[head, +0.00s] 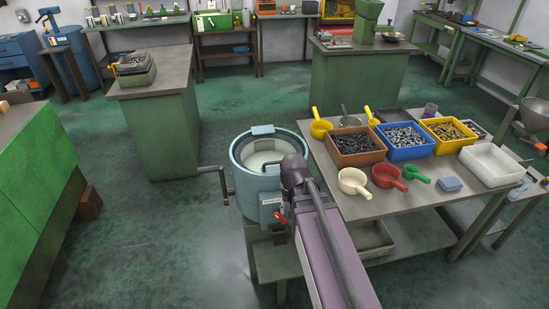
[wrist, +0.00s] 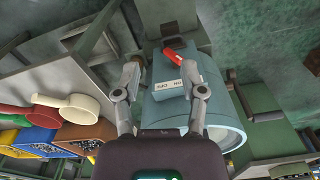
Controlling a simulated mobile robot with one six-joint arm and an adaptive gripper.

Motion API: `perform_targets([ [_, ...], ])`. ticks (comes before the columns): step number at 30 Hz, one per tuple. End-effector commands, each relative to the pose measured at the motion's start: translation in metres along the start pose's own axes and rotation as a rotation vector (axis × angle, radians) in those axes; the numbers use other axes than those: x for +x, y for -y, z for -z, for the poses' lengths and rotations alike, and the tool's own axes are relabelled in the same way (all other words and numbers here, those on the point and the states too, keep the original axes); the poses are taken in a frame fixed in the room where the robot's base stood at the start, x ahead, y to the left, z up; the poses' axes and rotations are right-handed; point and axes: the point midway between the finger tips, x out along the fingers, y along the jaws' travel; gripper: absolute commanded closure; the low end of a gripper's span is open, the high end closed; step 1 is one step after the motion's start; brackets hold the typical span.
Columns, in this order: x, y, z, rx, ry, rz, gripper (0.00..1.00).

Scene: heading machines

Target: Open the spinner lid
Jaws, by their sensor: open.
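The spinner (head: 248,187) is a round blue drum beside the parts table in the head view. A pale round surface (head: 256,160) shows inside its rim; I cannot tell whether this is the lid or the inside seen through it. A blue block (head: 262,130) sits at the rim's far side. My arm covers part of the drum's right side. In the wrist view the drum (wrist: 222,118) lies beyond my gripper (wrist: 163,67). The fingers are open and apart, with nothing between them held. The ON/OFF switch box (wrist: 168,88) and a red lever (wrist: 174,53) show between and beyond them.
The table to the right holds a brown bin (head: 357,160), a blue bin (head: 405,154), a yellow bin (head: 450,147), several scoops and a white tray (head: 491,178).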

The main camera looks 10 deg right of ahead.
Motion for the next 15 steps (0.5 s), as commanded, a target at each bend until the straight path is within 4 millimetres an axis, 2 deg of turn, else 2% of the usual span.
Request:
perform_targets([
  [1,-0.012,0.003,0.016,0.055,-0.007,0.002,0.47],
  [15,-0.080,0.028,0.137,0.775,-0.082,0.058,0.47],
])
